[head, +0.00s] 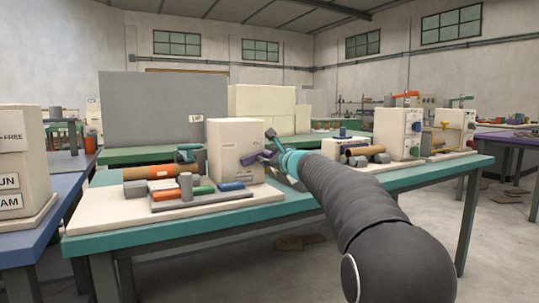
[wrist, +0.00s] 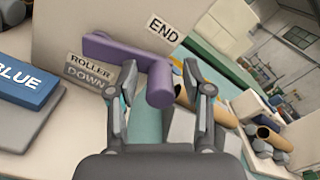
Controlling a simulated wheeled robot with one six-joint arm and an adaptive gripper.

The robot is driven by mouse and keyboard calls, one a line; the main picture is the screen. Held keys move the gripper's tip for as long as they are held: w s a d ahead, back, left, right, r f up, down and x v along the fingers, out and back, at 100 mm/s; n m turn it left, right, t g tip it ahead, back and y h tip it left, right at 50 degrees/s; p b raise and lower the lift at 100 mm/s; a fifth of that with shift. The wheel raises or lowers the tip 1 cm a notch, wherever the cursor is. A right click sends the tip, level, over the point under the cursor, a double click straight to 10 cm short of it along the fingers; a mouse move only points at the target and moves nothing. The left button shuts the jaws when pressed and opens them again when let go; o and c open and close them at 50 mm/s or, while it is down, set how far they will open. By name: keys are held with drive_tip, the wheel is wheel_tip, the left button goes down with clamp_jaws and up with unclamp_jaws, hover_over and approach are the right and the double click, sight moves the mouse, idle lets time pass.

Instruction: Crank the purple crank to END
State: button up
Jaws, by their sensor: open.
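The purple crank (wrist: 124,52) is mounted on the face of a cream machine box (head: 222,137). In the wrist view its arm runs left to right and slightly down, and its knob (wrist: 160,84) stands at the right end, between my gripper's fingers. My gripper (wrist: 162,88) is open, with one finger on each side of the knob; I cannot tell whether either touches it. The END label (wrist: 163,29) is above and right of the crank arm. In the head view the crank (head: 254,158) shows small beside my gripper (head: 268,145).
A ROLLER DOWN label (wrist: 88,71) is below the crank arm. A blue block (wrist: 27,83) marked BLUE lies on a grey tray at left. The teal table (head: 275,207) also bears brown rolls (head: 369,149) and another cream box (head: 397,134) to the right.

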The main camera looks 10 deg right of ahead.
clamp_jaws()
drive_tip(key=shift+a+r+n+b, duration=0.1)
drive_tip(key=shift+r+n+b, duration=0.25)
drive_tip(key=shift+n, duration=0.35)
unclamp_jaws()
drive_tip(key=shift+s, duration=0.15)
drive_tip(key=v, duration=1.2)
